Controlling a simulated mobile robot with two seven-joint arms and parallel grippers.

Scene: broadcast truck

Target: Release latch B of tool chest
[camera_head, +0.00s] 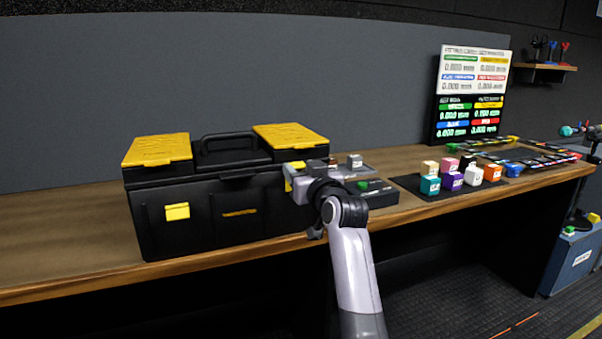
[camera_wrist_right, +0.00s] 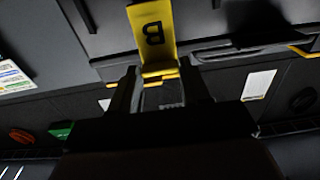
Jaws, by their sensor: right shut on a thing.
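The black tool chest (camera_head: 225,190) with yellow lid panels stands on the wooden bench in the head view. A yellow latch (camera_head: 177,211) sits on its front at the left. My right gripper (camera_head: 293,184) is at the chest's right front, over the other yellow latch (camera_head: 289,170), which is mostly hidden there. The right wrist view shows this latch B (camera_wrist_right: 153,30), marked with a dark B, directly ahead of the fingers. The right gripper (camera_wrist_right: 158,82) is shut on latch B at its near yellow edge. Whether the latch is tilted out is unclear. My left gripper is not in view.
Right of the chest are a dark device (camera_head: 375,193) with a green button and several coloured cubes (camera_head: 451,182) on a dark mat. A display screen (camera_head: 470,95) stands behind them. The bench (camera_head: 60,255) is clear left of the chest.

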